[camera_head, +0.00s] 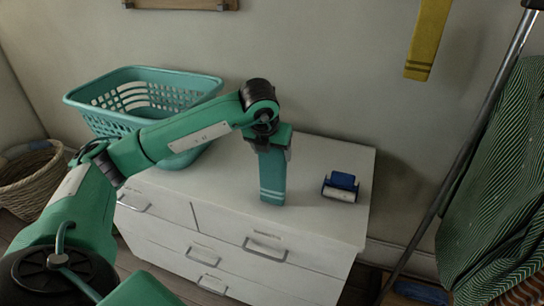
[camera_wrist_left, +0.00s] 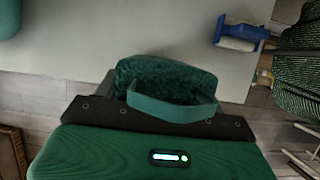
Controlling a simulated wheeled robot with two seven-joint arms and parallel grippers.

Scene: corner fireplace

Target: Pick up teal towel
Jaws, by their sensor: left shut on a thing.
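The teal towel (camera_head: 272,183) hangs upright, narrow and folded, with pale stripes near its lower end. It is above the white dresser top, and I cannot tell whether its lower end touches the surface. My left gripper (camera_head: 273,150) is shut on the towel's upper end. In the left wrist view, the towel's textured teal cloth (camera_wrist_left: 180,76) bulges out just beyond the dark gripper body. My right gripper is not in view.
The white dresser (camera_head: 325,160) carries a teal laundry basket (camera_head: 145,88) at left and a blue lint roller (camera_head: 341,186) right of the towel. A yellow cloth (camera_head: 427,40) hangs on the wall. A wicker basket (camera_head: 30,180) and a metal pole (camera_head: 468,150) stand at the sides.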

